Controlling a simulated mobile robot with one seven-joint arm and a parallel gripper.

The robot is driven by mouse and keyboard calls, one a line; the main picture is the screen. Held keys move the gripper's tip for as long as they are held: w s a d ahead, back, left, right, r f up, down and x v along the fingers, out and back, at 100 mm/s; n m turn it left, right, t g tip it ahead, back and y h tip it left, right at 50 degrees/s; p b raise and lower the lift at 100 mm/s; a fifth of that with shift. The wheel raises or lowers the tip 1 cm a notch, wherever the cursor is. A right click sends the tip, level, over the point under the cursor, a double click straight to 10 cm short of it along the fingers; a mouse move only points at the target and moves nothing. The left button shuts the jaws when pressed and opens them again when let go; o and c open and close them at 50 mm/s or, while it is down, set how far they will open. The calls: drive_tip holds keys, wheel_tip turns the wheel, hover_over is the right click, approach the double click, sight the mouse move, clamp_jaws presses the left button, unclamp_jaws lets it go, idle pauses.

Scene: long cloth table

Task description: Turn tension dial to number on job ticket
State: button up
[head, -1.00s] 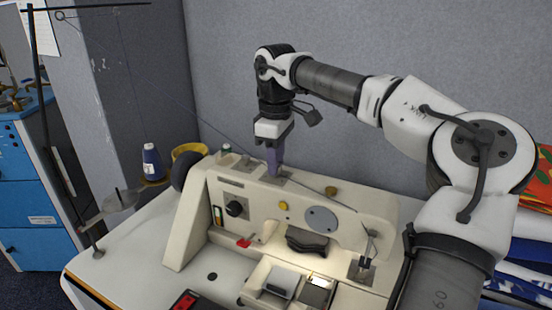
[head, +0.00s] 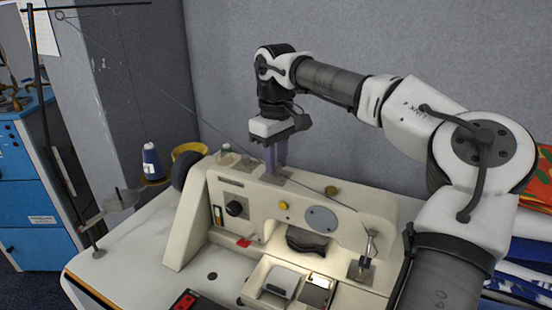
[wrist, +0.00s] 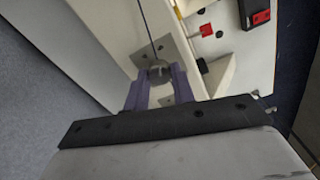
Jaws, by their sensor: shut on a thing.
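A cream sewing machine (head: 345,225) stands on the white table. My gripper (head: 276,172) points straight down at its top, with purple fingers. In the wrist view the fingers (wrist: 160,84) are closed on the two sides of a round grey dial (wrist: 160,72), which sits on a metal plate (wrist: 178,48). The fingers hide the dial in the head view. Its numbers and pointer are too small to read. I cannot make out a job ticket with a number.
A thread (head: 210,125) runs down to the machine top near my gripper. A red-and-black box (head: 186,302) lies in front.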

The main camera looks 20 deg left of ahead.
drive_tip(key=o, duration=1)
wheel_tip(320, 180, up, 14)
drive_tip(key=shift+p, duration=0.3)
drive_tip(key=shift+f, duration=0.15)
